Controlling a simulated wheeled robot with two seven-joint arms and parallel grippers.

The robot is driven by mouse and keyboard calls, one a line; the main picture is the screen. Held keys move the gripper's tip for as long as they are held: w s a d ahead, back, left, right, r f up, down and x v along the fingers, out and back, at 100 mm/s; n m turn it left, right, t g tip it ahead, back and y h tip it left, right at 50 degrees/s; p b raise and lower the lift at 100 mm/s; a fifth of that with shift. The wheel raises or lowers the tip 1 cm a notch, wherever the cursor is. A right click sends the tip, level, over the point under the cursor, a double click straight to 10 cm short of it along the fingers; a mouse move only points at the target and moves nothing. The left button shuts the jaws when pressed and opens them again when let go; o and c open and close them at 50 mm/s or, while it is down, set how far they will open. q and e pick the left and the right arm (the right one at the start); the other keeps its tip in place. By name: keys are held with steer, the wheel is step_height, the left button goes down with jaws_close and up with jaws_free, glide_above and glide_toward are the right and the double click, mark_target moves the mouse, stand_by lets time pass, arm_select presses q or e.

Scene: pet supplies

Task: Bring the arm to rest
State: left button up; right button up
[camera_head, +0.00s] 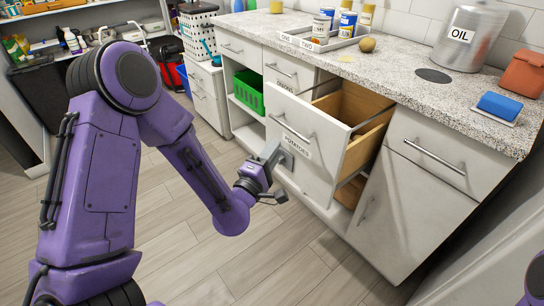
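My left arm comes in from the left, and its gripper (275,162) is in front of the white drawer front labelled POTATOES (310,140). The fingers are small and seen from behind, so I cannot tell whether they are apart or touch the drawer front. The drawer is pulled out, and its wooden inside (352,103) shows partly and looks empty in the part I see. The drawer's bar handle (292,126) is above the gripper. My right gripper is out of view.
A granite counter (400,72) holds an OIL canister (468,36), a blue sponge (499,106), an orange container (524,74) and a tray of cans (322,42). A green basket (249,92) sits on a shelf to the left. The wooden floor (190,262) in front is clear.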

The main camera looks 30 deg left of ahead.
arm_select(q)
steer(key=shift+s+f, duration=0.1)
steer(key=shift+s, duration=0.55)
steer(key=s+a+f+m+g+y+p, duration=0.15)
steer(key=s+f+m+g+p, duration=0.4)
steer(key=f, duration=0.75)
steer(key=s+a+f+m+g+y+p, duration=0.1)
steer(key=s+f+m+g+p, duration=0.1)
steer(key=s, duration=1)
steer(key=s+a+f+m+g+y+p, duration=0.1)
steer(key=s+a+f+m+g+p, duration=0.1)
steer(key=s+f+g, duration=0.4)
steer(key=s+m+g+p, duration=0.1)
steer(key=s+m+g, duration=0.1)
steer(key=s, duration=0.4)
steer(key=shift+f+g, duration=0.15)
steer(key=shift+g, duration=0.5)
